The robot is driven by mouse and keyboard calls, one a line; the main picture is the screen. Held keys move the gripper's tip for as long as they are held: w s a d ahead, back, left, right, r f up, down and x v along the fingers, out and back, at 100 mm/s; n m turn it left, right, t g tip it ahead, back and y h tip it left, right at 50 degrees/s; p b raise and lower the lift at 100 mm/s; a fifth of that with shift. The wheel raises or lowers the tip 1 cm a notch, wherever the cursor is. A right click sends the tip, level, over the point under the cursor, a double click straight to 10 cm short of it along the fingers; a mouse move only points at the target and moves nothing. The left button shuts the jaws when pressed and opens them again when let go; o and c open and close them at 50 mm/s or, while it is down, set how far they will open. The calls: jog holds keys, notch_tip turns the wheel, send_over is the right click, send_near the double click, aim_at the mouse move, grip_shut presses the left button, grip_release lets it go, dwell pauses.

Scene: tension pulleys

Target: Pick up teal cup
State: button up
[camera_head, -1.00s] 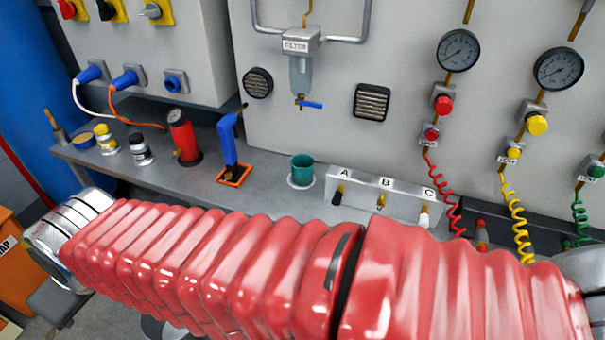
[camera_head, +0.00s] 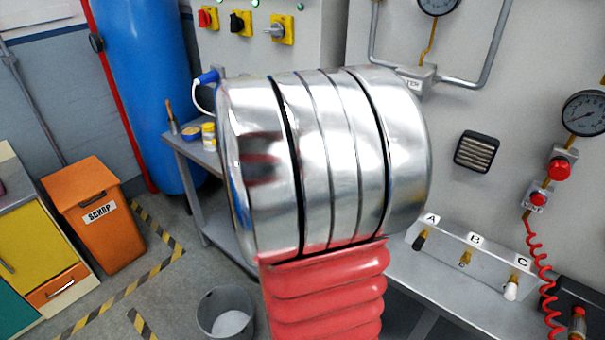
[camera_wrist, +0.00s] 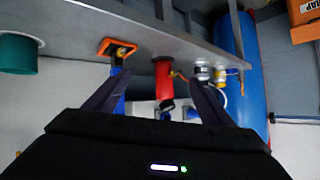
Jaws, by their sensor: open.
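The teal cup (camera_wrist: 18,53) shows at the left edge of the wrist view, on a white round base on the grey bench (camera_wrist: 185,42). My gripper (camera_wrist: 155,78) is open and empty, with its two dark fingers spread apart. The cup lies well to the left of the fingers, outside the gap between them. In the head view the cup is hidden behind my silver and red arm, and my gripper is not visible there.
In the wrist view, a red cylinder (camera_wrist: 162,78) and a blue-handled part on an orange base (camera_wrist: 118,48) appear around the fingers. Small jars (camera_wrist: 202,72) stand farther right. The A-B-C rack (camera_head: 470,258) is on the bench at right in the head view.

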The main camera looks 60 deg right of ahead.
jog(key=s+d+f+m+g+h, duration=0.1)
jog(key=s+d+f+m+g, duration=0.1)
jog(key=s+d, duration=0.2)
jog(key=s+d+f+m+g+h, duration=0.1)
jog(key=s+d+f+g+h, duration=0.1)
jog(key=s, duration=0.8)
jog(key=s+d+f+m+g+h, duration=0.1)
jog(key=s+d+m+g+h, duration=0.1)
jog(key=s+d+g, duration=0.2)
jog(key=shift+s+d+f+m, duration=0.15)
jog(key=shift+s+d+f, duration=0.05)
jog(key=shift+s+d, duration=0.65)
jog(key=shift+s+d+f+m, duration=0.2)
jog(key=shift+s+d, duration=0.4)
jog(key=shift+s, duration=0.4)
jog(key=shift+x, duration=4.3)
jog(key=shift+x, duration=2.65)
jog(key=shift+s+a, duration=0.1)
